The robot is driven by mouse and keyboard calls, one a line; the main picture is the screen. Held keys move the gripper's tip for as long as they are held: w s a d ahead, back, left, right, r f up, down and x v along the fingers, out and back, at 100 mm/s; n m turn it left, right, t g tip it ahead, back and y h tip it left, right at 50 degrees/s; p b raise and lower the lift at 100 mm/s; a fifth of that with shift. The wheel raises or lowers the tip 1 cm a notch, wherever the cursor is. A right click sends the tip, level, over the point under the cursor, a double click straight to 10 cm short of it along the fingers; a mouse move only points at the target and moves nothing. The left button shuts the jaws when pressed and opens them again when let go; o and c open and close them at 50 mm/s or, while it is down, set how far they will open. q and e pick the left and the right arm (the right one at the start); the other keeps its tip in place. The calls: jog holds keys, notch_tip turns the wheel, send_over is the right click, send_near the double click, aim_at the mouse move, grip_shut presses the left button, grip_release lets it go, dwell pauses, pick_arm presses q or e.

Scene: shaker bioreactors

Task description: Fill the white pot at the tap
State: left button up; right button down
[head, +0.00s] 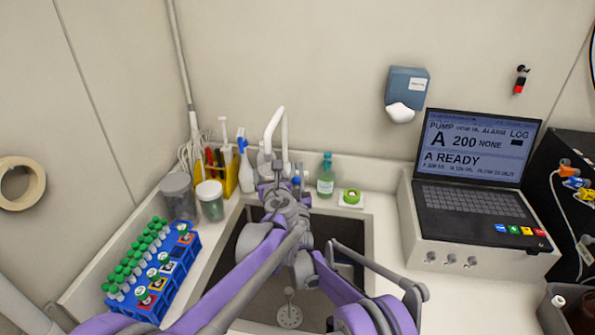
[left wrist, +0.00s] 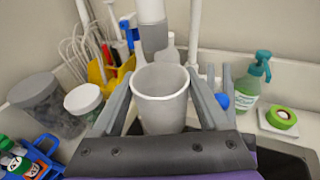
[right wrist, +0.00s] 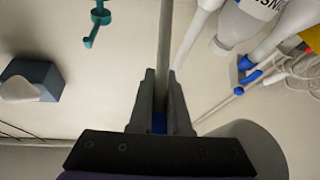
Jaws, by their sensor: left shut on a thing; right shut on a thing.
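The white pot (left wrist: 160,95) is upright between the fingers of my left gripper (left wrist: 162,82), which is shut on it. The tap (head: 276,125) rises behind the sink. Its grey nozzle (left wrist: 154,40) hangs just above the pot's back rim. No water stream shows, and the pot's inside looks pale and empty as far as I can see. My right gripper (right wrist: 160,80) is shut on a small blue part (right wrist: 158,123), apparently the tap's handle, beside the tap's post. The same blue part shows right of the pot in the left wrist view. In the head view my arms largely hide the pot.
The sink (head: 358,225) lies under my arms. A blue tube rack (head: 182,272), jars (head: 210,200) and a yellow caddy (head: 246,178) stand left. A green bottle (head: 325,178) and green tape (head: 351,197) sit behind the sink. A laptop (head: 474,160) stands on the right.

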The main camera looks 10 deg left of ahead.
jog(key=shift+s+f+n+t+y, duration=0.3)
jog(key=shift+s+f+t, duration=0.3)
jog(key=shift+f+t, duration=0.2)
jog(key=c, duration=0.9)
grip_release()
jog(key=shift+s+f, duration=0.15)
jog(key=shift+s, duration=0.1)
jog(key=s, duration=0.4)
jog(key=s+d, duration=0.1)
jog(key=s, duration=0.3)
jog(key=s+d, duration=0.1)
jog(key=s, duration=0.3)
jog(key=shift+s+f, duration=0.1)
jog(key=shift+s, duration=0.15)
